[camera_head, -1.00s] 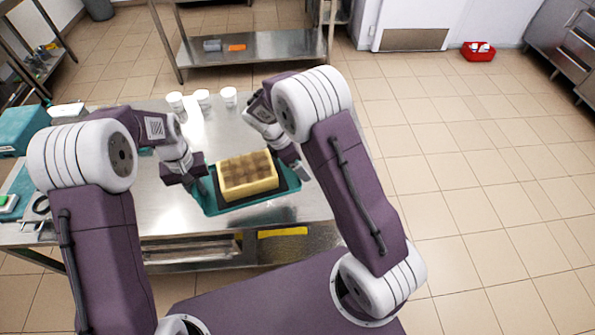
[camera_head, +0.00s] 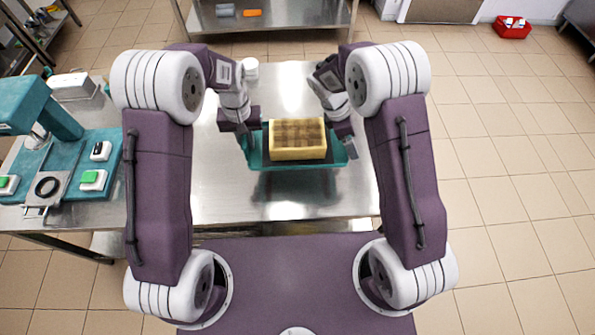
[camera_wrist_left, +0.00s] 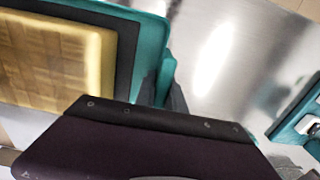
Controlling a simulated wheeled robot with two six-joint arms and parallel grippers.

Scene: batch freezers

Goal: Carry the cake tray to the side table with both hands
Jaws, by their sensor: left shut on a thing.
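The teal cake tray (camera_head: 258,160) holds a yellow block cake (camera_head: 298,152) with a brown checked top on a dark liner. It looks level and raised above the steel table, with a dark reflection below it. My left gripper (camera_head: 247,146) is shut on the tray's left edge. The left wrist view shows the left fingers (camera_wrist_left: 162,88) at the teal rim (camera_wrist_left: 152,50), with the cake (camera_wrist_left: 60,55) beside them. My right gripper (camera_head: 348,146) is at the tray's right edge; its fingers are too small and partly hidden to tell their closure.
The steel table (camera_head: 220,200) lies under the tray, with bare surface in front. A teal device (camera_head: 50,115) and a teal board (camera_head: 100,150) are at its left. A white cup (camera_head: 250,70) stands behind. A steel shelf unit (camera_head: 270,20) is further back. Open floor (camera_head: 500,180) lies right.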

